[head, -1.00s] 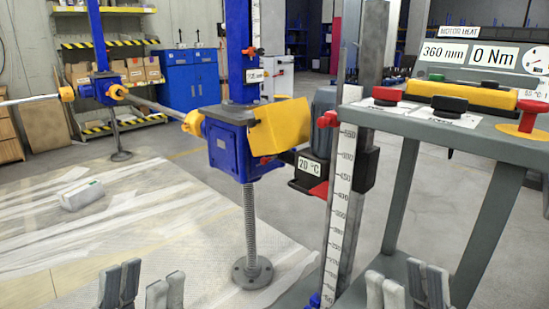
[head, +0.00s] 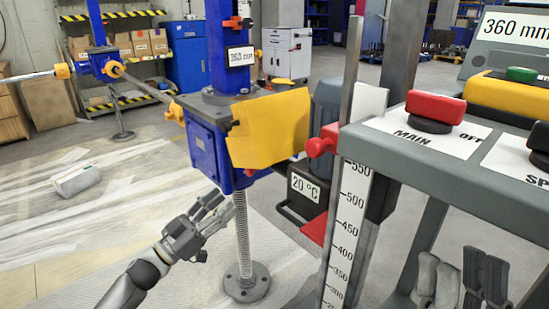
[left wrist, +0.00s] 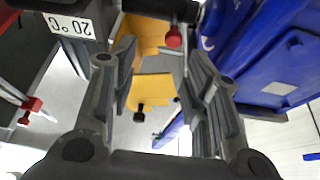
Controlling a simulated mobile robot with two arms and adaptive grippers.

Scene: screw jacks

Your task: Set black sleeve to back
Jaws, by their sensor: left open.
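A black cylinder, likely the black sleeve (left wrist: 160,8), lies at the top of the left wrist view, with a red knob (left wrist: 173,37) just below it. In the head view that part is mostly hidden behind the yellow cover (head: 268,130) on the blue screw jack (head: 206,152). My left gripper (head: 215,208) is open and empty, below the jack's housing and in front of its threaded spindle. In the left wrist view its fingers (left wrist: 165,80) are spread, with the yellow cover beyond them. My right gripper (head: 460,283) is at the lower right, fingers apart and empty.
The motor with its 20 °C label (head: 305,187) is right of the jack. A grey scale post (head: 348,225) and the control desk (head: 440,170), with a red main switch (head: 435,107), stand further right. A second jack (head: 98,66) is behind left.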

